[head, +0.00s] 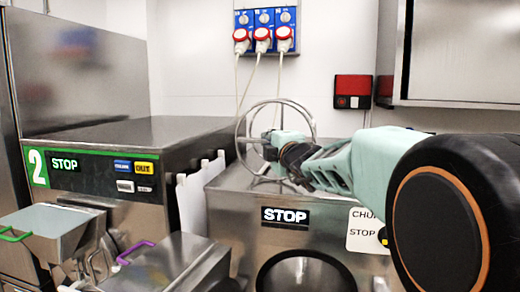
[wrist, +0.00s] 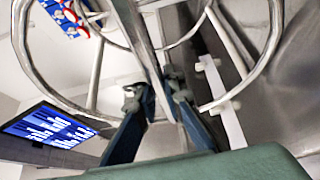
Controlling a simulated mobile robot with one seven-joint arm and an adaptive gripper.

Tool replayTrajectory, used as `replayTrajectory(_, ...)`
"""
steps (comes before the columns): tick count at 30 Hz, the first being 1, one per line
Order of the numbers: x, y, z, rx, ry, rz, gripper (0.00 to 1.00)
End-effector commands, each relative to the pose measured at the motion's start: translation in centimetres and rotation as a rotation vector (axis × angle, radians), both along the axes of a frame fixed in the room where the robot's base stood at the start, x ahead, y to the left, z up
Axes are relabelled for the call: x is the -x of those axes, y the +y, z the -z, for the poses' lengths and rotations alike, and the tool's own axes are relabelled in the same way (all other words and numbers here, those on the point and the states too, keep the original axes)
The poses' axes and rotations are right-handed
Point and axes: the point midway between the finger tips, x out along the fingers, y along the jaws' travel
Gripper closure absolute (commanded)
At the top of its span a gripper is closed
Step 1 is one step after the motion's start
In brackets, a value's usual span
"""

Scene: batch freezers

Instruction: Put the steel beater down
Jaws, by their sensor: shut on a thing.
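The steel beater (head: 240,133), a frame of round wire loops and bars, is in the middle of the head view above the top of the right machine (head: 230,178). My gripper (head: 270,146) reaches in from the right and is shut on it. In the wrist view the beater's loops and bars (wrist: 138,30) fill the upper half, and my gripper's two fingers (wrist: 155,90) close on its central bar. I cannot tell whether the beater touches the machine top; my gripper and arm hide part of it.
Machine 2 (head: 130,135) stands to the left, with a steel hopper (head: 55,222) in front. A steel cabinet (head: 460,50) is at upper right.

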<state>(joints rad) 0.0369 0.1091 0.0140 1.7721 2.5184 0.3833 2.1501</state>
Motion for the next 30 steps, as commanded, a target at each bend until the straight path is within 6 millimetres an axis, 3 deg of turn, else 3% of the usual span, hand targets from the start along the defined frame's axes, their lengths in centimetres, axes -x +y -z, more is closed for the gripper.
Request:
replayTrajectory(13,0.08,-0.09,0.79,0.000,-0.007,0.000,1.00)
replayTrajectory(14,0.06,-0.11,0.96,-0.001,-0.003,0.001,0.90)
replayTrajectory(18,0.06,-0.11,0.84,-0.001,-0.003,0.001,0.74)
replayTrajectory(30,0.06,-0.10,0.56,-0.001,-0.003,0.001,0.74)
